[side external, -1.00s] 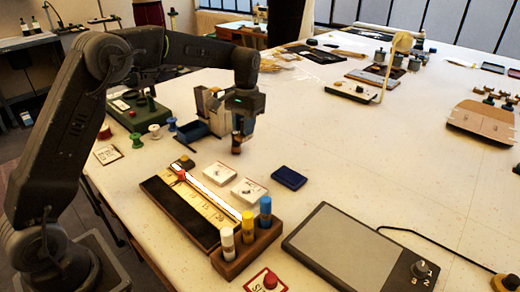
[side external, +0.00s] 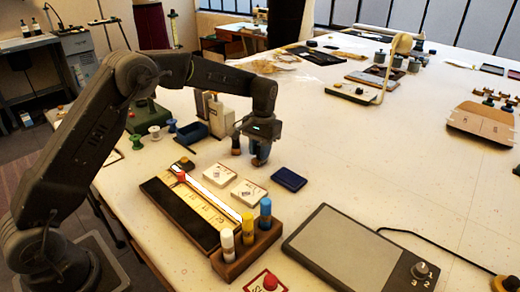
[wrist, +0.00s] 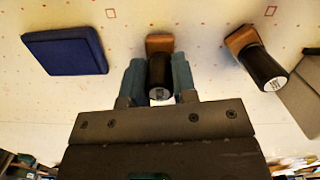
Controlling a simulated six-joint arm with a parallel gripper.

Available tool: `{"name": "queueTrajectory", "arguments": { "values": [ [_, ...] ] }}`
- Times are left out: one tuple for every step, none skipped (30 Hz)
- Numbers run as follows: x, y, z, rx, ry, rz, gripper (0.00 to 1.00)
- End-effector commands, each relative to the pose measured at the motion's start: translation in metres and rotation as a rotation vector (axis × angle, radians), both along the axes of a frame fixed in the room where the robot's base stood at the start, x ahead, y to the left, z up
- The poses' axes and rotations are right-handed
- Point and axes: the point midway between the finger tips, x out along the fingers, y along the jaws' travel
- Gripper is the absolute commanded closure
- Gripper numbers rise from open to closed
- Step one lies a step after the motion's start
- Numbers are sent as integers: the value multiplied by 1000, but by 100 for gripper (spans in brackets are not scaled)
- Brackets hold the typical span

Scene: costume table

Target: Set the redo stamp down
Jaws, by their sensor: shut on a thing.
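My gripper (side external: 258,150) is shut on a stamp with a black handle and a brown wooden base. The held stamp (wrist: 159,72) is upright between the two fingers in the wrist view; its top label is too small to read. In the side view its base (side external: 257,162) is at or just above the white table, and I cannot tell whether it touches. A second, similar stamp (wrist: 260,62) stands free to the right in the wrist view; it also shows left of my gripper in the side view (side external: 236,147).
A dark blue pad (side external: 289,179) lies right of and nearer than my gripper; it is at the left in the wrist view (wrist: 66,50). A blue tray (side external: 191,135) stands left.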

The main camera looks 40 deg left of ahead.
Motion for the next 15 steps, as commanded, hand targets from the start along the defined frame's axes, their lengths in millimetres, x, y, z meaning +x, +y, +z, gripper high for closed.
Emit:
{"name": "queueTrajectory", "arguments": {
  "values": [
    [0,0,-2,0,1,0,89],
    [0,0,-3,0,1,0,89],
    [0,0,-3,0,0,0,72],
    [0,0,-3,0,0,0,69],
    [0,0,-3,0,0,0,67],
    [0,0,-3,0,1,0,63],
    [0,0,-3,0,1,0,60],
    [0,0,-3,0,1,0,57],
    [0,0,-3,0,1,0,53],
    [0,0,-3,0,1,0,50],
    [0,0,-3,0,1,0,49],
    [0,0,-3,0,1,0,49],
    [0,0,-3,0,1,0,49],
    [0,0,-3,0,1,0,49],
    [0,0,-3,0,1,0,49]
  ]
}}
